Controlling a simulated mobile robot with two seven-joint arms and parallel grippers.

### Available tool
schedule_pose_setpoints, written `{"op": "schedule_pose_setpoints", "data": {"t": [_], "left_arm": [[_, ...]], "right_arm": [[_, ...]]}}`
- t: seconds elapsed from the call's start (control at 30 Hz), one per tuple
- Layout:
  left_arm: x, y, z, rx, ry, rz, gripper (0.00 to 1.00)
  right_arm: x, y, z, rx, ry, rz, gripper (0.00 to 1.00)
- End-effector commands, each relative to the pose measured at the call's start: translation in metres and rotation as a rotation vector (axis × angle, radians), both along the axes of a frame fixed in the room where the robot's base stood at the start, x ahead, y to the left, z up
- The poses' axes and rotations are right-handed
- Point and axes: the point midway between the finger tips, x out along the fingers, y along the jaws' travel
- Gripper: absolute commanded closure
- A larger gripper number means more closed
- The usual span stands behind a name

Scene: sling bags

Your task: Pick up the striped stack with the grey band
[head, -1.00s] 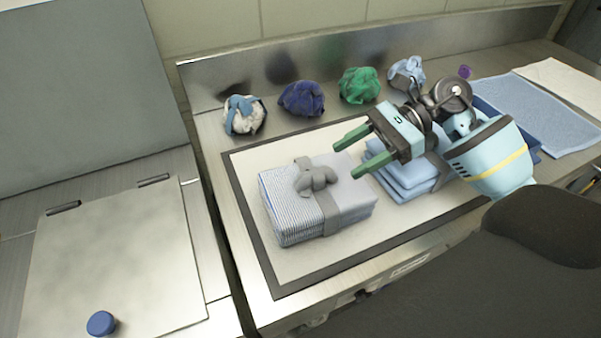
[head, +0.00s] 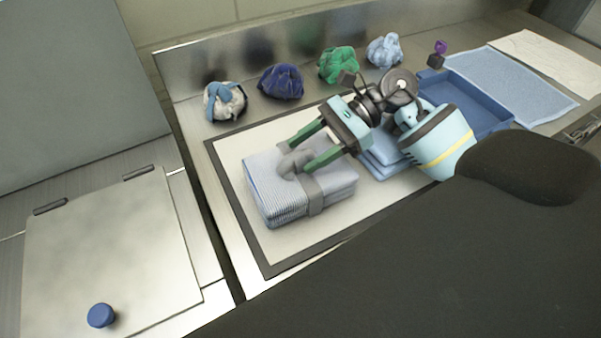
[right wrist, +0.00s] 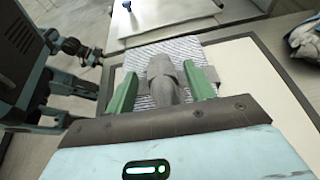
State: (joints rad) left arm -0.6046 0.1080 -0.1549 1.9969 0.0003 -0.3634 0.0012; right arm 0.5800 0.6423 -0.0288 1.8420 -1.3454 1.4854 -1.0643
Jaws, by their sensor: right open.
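The striped stack (head: 283,205) is a folded blue-and-white striped cloth bundle with a grey band (head: 315,195) tied in a knot on top. It lies on the pale mat in the head view. My right gripper (head: 300,157) is open over the stack, with its green fingers on either side of the knot. In the right wrist view the grey knot (right wrist: 163,80) stands between the two open fingers, and the striped cloth (right wrist: 150,50) shows beyond. Whether the fingers touch the band is not clear. My left gripper does not show in the head view.
A plain blue stack (head: 382,160) sits on the mat (head: 235,150), partly behind my right gripper. Several crumpled cloths, such as the green one (head: 338,64), line the back. A blue tray (head: 480,95) stands right. A steel lid (head: 110,250) is left.

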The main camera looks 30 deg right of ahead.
Motion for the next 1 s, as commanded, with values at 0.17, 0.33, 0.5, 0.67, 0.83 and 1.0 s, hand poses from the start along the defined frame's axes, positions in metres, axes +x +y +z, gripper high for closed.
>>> {"op": "schedule_pose_setpoints", "data": {"t": [0.17, 0.33, 0.5, 0.67, 0.83, 1.0], "left_arm": [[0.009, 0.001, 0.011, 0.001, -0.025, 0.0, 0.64], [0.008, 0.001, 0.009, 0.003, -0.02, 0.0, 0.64], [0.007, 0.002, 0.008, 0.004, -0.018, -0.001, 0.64], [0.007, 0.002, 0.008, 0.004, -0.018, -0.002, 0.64], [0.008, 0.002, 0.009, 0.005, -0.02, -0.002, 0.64], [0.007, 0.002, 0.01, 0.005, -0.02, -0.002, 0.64]], "right_arm": [[0.002, 0.02, -0.004, 0.003, -0.005, -0.001, 0.46], [0.002, 0.024, -0.008, 0.0, -0.003, -0.002, 0.46], [0.002, 0.024, -0.009, 0.0, -0.002, -0.001, 0.5], [0.002, 0.024, -0.009, 0.0, -0.002, -0.001, 0.71], [0.002, 0.024, -0.009, 0.0, -0.002, -0.001, 0.94], [0.002, 0.024, -0.008, 0.0, -0.003, -0.001, 1.0]]}}
